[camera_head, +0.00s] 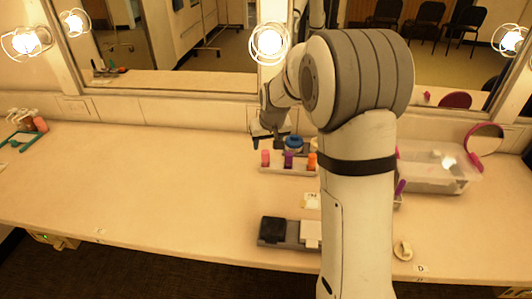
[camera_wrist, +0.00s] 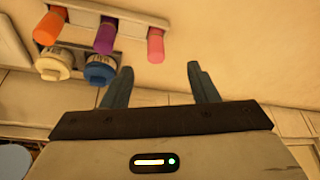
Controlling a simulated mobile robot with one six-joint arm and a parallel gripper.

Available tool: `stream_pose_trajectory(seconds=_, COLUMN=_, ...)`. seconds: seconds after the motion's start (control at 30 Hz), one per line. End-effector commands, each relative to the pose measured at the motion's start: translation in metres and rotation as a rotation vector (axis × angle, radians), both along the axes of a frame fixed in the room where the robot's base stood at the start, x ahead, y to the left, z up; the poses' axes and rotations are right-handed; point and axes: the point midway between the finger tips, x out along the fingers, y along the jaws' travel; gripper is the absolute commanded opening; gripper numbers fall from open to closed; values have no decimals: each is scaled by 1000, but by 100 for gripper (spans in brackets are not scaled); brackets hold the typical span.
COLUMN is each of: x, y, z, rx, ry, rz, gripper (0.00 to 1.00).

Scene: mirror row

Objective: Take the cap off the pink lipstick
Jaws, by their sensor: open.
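The pink lipstick (camera_head: 265,158) stands upright at the left end of a pale rack (camera_head: 285,172), with its cap on top. It also shows in the wrist view (camera_wrist: 156,45), just beyond my fingertips and roughly between their lines. My gripper (camera_wrist: 162,68) is open and empty. In the head view my gripper (camera_head: 268,142) is behind the rack, near the pink lipstick. The fingers look apart from the lipstick. The seam between cap and base is too small to make out.
A purple lipstick (camera_wrist: 104,38) and an orange lipstick (camera_wrist: 49,26) share the rack. A blue-lidded jar (camera_wrist: 100,69) and a cream-lidded jar (camera_wrist: 54,63) stand close by. A clear bin (camera_head: 438,170) is at right. The counter's left half is mostly clear.

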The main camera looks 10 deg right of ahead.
Motion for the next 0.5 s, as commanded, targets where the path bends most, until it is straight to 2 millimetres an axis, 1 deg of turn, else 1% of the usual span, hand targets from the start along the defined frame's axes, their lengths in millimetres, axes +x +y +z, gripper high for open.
stream_pose_trajectory(seconds=0.03, x=8, y=0, z=-7, rx=0, ry=-2, rz=1, gripper=54)
stream_pose_trajectory(seconds=0.1, x=14, y=0, z=-12, rx=0, ry=-6, rz=2, gripper=54)
stream_pose_trajectory(seconds=0.23, x=22, y=-1, z=-23, rx=0, ry=-9, rz=2, gripper=54)
stream_pose_trajectory(seconds=0.5, x=34, y=-3, z=-51, rx=-1, ry=-6, rz=1, gripper=54)
